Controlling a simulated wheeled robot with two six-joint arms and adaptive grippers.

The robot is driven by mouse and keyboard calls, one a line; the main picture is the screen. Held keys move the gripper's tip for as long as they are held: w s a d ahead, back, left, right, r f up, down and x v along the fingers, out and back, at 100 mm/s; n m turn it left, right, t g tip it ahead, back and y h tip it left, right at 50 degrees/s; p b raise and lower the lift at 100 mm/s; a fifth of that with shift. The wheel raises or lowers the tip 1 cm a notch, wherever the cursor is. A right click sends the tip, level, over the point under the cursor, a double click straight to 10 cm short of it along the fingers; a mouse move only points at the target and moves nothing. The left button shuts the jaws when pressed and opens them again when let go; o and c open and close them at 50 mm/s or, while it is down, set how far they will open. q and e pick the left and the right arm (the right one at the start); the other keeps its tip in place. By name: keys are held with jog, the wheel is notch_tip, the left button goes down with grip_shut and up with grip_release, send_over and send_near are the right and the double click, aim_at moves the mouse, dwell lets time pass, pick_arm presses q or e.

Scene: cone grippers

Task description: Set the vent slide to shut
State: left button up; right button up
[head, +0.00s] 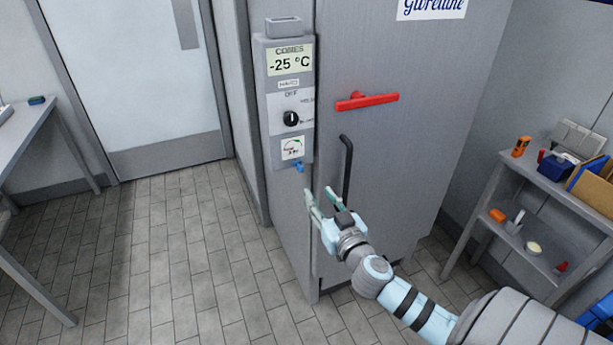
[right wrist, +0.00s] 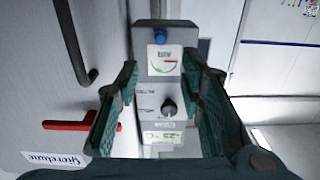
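A small blue tab (head: 299,166), perhaps the vent slide, sits at the bottom of the grey control panel (head: 271,120) on the side of the tall grey cabinet. It also shows in the right wrist view (right wrist: 160,36), which is upside down, on the panel's upper end there. I cannot tell its setting. My right gripper (head: 319,196) is open and empty, just below the panel and apart from the tab. In the right wrist view its green fingers (right wrist: 158,105) stand on either side of the panel. My left gripper is not in view.
The panel carries a -25 °C display (head: 290,62), a black dial (head: 291,118) and a round gauge (head: 292,148). A red handle (head: 366,101) and a black door handle (head: 346,168) stick out from the cabinet door. A shelf (head: 540,190) with small items stands at right.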

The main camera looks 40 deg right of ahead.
aim_at(302, 169)
jog(key=p+x, duration=0.1)
jog(key=x, duration=1)
jog(key=shift+c, duration=0.4)
grip_shut()
